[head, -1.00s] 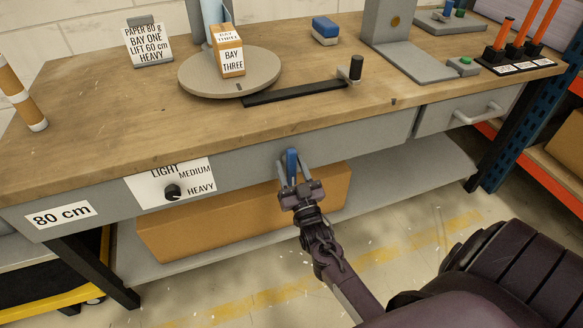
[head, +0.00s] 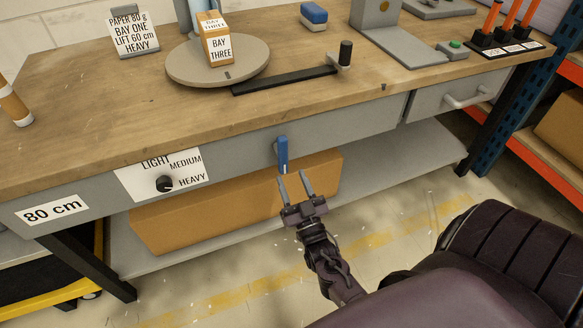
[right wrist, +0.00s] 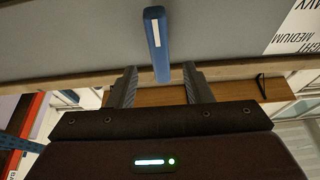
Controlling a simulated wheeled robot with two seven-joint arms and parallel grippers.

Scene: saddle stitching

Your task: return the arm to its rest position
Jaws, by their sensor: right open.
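My right gripper (head: 294,187) is open and empty in front of the workbench, just below and apart from a blue lever (head: 283,154) on the bench's grey front. In the right wrist view the same lever (right wrist: 156,45) hangs beyond the gap between the open fingers (right wrist: 159,86), with nothing between them. The lever points downward and has a white strip. My left gripper is not in view.
The wooden bench (head: 130,130) bears a round turntable (head: 185,68) with a BAY THREE box (head: 218,46). A black knob (head: 164,184) sits on the bench front. A cardboard box (head: 200,215) lies on the shelf below.

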